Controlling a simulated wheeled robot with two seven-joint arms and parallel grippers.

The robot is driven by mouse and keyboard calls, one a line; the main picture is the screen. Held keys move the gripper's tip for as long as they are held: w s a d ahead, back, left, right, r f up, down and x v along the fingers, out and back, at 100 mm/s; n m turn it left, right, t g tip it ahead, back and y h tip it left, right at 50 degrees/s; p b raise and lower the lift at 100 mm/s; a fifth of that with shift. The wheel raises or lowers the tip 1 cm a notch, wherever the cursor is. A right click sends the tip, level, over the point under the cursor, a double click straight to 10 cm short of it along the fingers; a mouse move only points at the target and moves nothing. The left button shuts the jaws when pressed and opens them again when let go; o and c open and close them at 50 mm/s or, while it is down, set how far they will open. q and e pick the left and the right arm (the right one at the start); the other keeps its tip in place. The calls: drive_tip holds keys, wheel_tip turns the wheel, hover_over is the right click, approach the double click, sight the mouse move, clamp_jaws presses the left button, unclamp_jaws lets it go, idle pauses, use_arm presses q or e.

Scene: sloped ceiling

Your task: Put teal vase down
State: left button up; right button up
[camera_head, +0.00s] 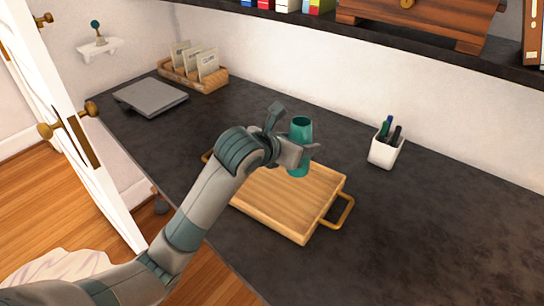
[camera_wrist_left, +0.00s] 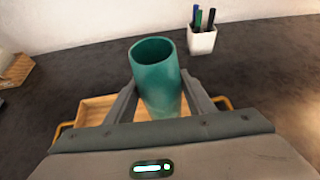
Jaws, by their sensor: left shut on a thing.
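The teal vase (camera_head: 301,130) is upright in my left gripper (camera_head: 297,152), over the far part of a wooden tray (camera_head: 285,200) with brass handles. In the left wrist view the vase (camera_wrist_left: 157,75) stands between the two fingers of the gripper (camera_wrist_left: 160,98), which is shut on it. Its open mouth faces up. The tray (camera_wrist_left: 95,108) shows below and behind the vase there. I cannot tell whether the base of the vase touches the tray. My right gripper is not in view.
A white pen cup (camera_head: 384,150) stands right of the tray on the dark counter (camera_head: 430,220). A grey laptop (camera_head: 150,97) and a wooden card holder (camera_head: 205,80) sit at the back left. A dark shelf (camera_head: 430,50) overhangs the back. The counter's right side is clear.

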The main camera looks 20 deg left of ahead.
use_arm(q)
drive_tip(key=shift+a+f+p, duration=0.3)
drive_tip(key=shift+a+p, duration=0.2)
drive_tip(key=shift+a, duration=0.2)
drive_tip(key=a+f+p, duration=0.1)
drive_tip(key=a+f, duration=0.2)
drive_tip(key=a, duration=0.3)
drive_tip(key=shift+w+f, duration=0.3)
drive_tip(key=shift+f, duration=0.1)
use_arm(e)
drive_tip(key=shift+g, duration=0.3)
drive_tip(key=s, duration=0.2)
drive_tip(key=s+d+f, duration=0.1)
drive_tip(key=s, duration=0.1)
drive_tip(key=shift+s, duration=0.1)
use_arm(q)
wheel_tip(320, 180, down, 4)
drive_tip(key=shift+r+p, duration=0.1)
drive_tip(key=shift+p, duration=0.55)
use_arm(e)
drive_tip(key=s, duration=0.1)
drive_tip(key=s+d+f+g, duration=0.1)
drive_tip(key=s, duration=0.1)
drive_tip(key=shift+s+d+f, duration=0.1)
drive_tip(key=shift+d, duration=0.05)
